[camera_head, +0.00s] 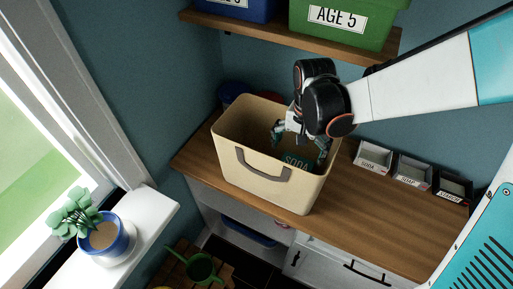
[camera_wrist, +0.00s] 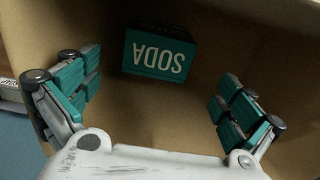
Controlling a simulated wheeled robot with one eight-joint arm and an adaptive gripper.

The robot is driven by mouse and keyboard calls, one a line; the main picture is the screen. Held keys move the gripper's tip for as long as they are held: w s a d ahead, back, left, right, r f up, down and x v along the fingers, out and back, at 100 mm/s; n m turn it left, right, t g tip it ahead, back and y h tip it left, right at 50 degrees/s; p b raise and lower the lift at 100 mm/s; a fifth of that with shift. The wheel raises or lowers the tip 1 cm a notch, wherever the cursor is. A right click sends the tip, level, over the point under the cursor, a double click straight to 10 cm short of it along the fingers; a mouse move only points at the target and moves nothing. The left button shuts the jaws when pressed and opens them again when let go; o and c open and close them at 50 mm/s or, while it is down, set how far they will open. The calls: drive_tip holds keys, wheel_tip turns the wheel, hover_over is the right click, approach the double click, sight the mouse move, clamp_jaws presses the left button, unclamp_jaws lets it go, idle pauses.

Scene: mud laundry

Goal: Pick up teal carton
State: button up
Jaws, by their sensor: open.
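The teal carton (camera_head: 297,161), labelled SODA, stands inside the beige bin (camera_head: 262,187) on the wooden counter. The bin wall hides its lower part in the head view. In the wrist view the carton (camera_wrist: 160,53) shows at the top middle with its label upside down, on the bin's tan inside. My gripper (camera_head: 299,147) reaches down into the bin from above. Its fingers (camera_wrist: 158,97) are spread wide and empty, with the carton apart from them, beyond the fingertips in the wrist view.
Small labelled trays (camera_head: 411,172) stand right of the bin on the counter (camera_head: 348,225). A shelf (camera_head: 290,40) with a green AGE 5 box (camera_head: 345,22) hangs above. Blue and red containers are partly hidden behind the bin. A potted plant (camera_head: 101,234) sits on the left sill.

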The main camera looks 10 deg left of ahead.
sight(296, 164)
drive_tip(key=f+b, duration=0.2)
drive_tip(key=f, duration=0.1)
drive_tip(key=f+b, duration=0.2)
drive_tip(key=f, duration=0.2)
drive_tip(key=shift+w+d+f, duration=0.15)
drive_tip(key=shift+w, duration=0.05)
drive_tip(key=shift+c, duration=0.2)
drive_tip(key=c, duration=1.8)
drive_tip(key=shift+r, duration=0.25)
